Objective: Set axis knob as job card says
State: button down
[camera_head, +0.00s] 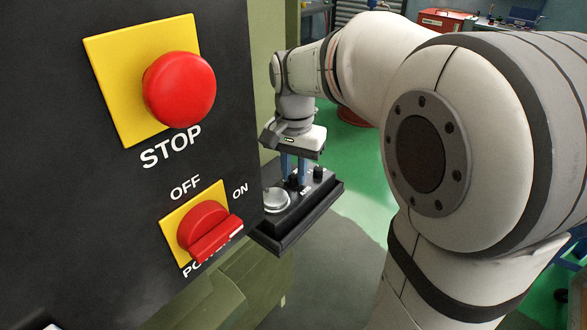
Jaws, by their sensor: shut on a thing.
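My gripper (294,174) points down over a black control box (322,202) that juts out behind the dark panel. Its two blue fingers are closed on a dark knob on the box top, which they mostly hide. A silver round dial or handwheel (276,200) lies on the box to the left. No readable job card is in view.
A dark panel (60,190) fills the left, with a red STOP button (179,89) on a yellow plate and a red OFF/ON switch (208,230) below. My arm fills the right. Green floor (350,165) shows behind. A red cabinet (441,20) stands at the back.

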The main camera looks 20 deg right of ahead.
aim_at(294, 177)
jog(key=shift+m, duration=0.6)
jog(key=c, duration=1.3)
grip_release()
notch_tip(294, 177, up, 8)
jog(key=shift+s+f, duration=0.1)
jog(key=shift+f, duration=0.1)
